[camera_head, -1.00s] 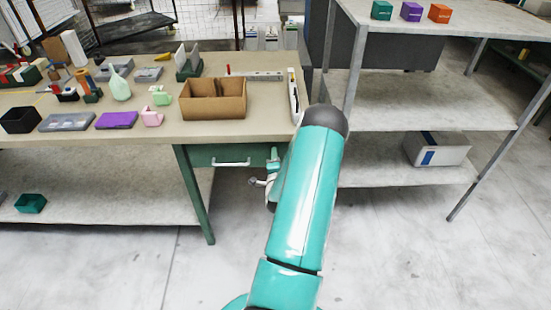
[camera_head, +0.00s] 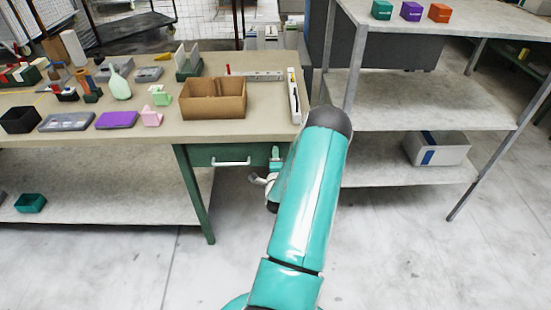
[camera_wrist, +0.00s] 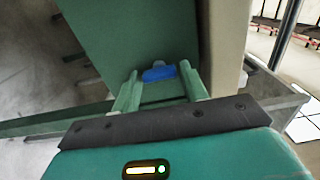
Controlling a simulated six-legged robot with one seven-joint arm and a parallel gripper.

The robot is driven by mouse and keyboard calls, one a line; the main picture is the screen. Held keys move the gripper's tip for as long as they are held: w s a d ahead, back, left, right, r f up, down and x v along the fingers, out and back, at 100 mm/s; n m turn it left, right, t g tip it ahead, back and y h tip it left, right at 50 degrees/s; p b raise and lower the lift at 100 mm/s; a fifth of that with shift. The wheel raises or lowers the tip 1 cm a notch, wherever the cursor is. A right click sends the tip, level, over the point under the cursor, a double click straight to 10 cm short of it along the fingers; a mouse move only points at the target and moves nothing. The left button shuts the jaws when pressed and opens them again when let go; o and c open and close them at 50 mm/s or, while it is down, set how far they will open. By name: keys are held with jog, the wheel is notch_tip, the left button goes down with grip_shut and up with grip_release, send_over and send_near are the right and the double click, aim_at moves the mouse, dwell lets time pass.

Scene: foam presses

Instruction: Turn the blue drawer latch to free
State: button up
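The blue latch (camera_wrist: 158,72) is a small blue piece on the green drawer front (camera_wrist: 135,35) in the wrist view. My gripper (camera_wrist: 159,76) is open, with one green finger on either side of the latch. The fingertips are close to the latch's two ends; I cannot tell whether they touch it. In the head view the green drawer (camera_head: 210,155) is under the bench top and looks shut, with a white bar handle (camera_head: 231,162). My arm covers the drawer's right end there, and I cannot make out the latch.
The bench (camera_head: 160,133) carries an open cardboard box (camera_head: 213,100), a purple case (camera_head: 117,120) and several small items. A grey shelf rack (camera_head: 400,135) stands close on the right of my arm. The floor in front of the bench is clear.

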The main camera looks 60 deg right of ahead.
jog(key=shift+o, duration=1.1)
jog(key=v, duration=1.4)
jog(key=shift+d, duration=0.1)
